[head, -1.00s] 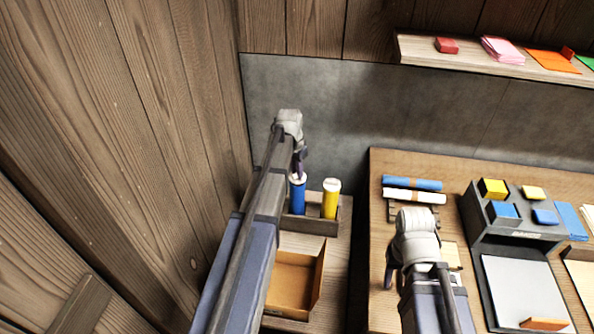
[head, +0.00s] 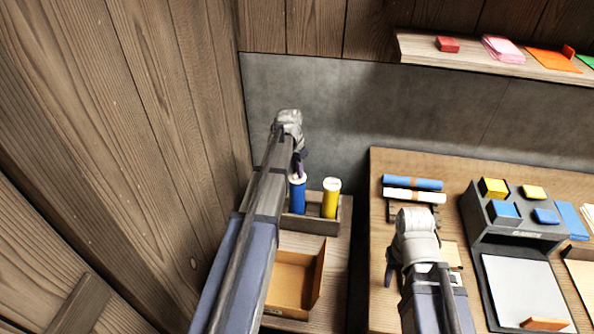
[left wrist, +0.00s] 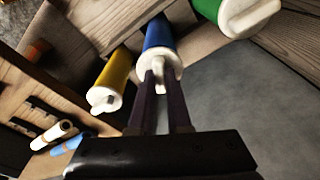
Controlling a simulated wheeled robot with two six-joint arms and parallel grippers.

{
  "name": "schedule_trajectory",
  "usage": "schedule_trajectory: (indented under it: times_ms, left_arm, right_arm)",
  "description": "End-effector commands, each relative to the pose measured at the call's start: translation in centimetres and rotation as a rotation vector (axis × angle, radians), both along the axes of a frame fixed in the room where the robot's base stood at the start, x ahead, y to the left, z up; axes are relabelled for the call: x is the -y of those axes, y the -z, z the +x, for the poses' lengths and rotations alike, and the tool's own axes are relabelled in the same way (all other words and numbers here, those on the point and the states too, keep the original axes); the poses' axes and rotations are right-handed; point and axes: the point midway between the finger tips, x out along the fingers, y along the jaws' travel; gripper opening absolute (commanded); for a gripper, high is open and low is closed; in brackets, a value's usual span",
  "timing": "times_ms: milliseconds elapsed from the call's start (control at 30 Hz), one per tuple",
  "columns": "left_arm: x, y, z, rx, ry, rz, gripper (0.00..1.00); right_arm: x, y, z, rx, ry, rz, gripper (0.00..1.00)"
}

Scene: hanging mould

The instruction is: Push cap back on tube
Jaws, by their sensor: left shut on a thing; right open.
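A blue tube (head: 298,199) with a white cap stands in the wooden rack at the left. My left gripper (head: 300,168) comes down over it from above. In the left wrist view my left gripper (left wrist: 159,78) is shut on the white cap (left wrist: 159,64) of the blue tube (left wrist: 158,34); the cap sits at the tube's end, and I cannot tell whether any gap is left. My right gripper (head: 393,270) is above the desk's left part, mostly hidden by its own wrist, and holds nothing visible.
A yellow tube (head: 331,200) with a white cap stands beside the blue one. A green tube (left wrist: 215,8) shows in the left wrist view. An open brown box (head: 290,282) lies in front of the rack (head: 315,224). Rolled sheets (head: 412,184) lie on the desk.

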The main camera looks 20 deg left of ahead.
Motion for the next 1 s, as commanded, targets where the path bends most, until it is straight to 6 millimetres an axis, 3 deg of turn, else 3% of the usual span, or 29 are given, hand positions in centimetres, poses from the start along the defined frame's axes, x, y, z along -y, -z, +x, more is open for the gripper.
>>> schedule_trajectory:
  times_ms: [433, 467, 700, 933, 1000]
  left_arm:
    - [0.0, 0.05, 0.0, 0.0, 0.0, 0.0, 0.0]
    - [0.0, 0.05, 0.0, 0.0, 0.0, 0.0, 0.19]
    - [0.0, 0.05, 0.0, 0.0, 0.0, 0.0, 0.46]
    - [0.0, 0.05, 0.0, 0.0, 0.0, 0.0, 0.52]
    - [0.0, 0.05, -0.01, 0.0, 0.0, 0.0, 0.6]
  right_arm:
    - [0.01, 0.05, 0.0, 0.0, 0.0, 0.0, 0.5]
    - [0.01, 0.05, 0.0, 0.0, 0.0, 0.0, 0.5]
    - [0.01, 0.05, 0.0, 0.0, 0.0, 0.0, 0.5]
    - [0.01, 0.05, 0.0, 0.0, 0.0, 0.0, 0.5]
    - [0.01, 0.05, 0.0, 0.0, 0.0, 0.0, 0.5]
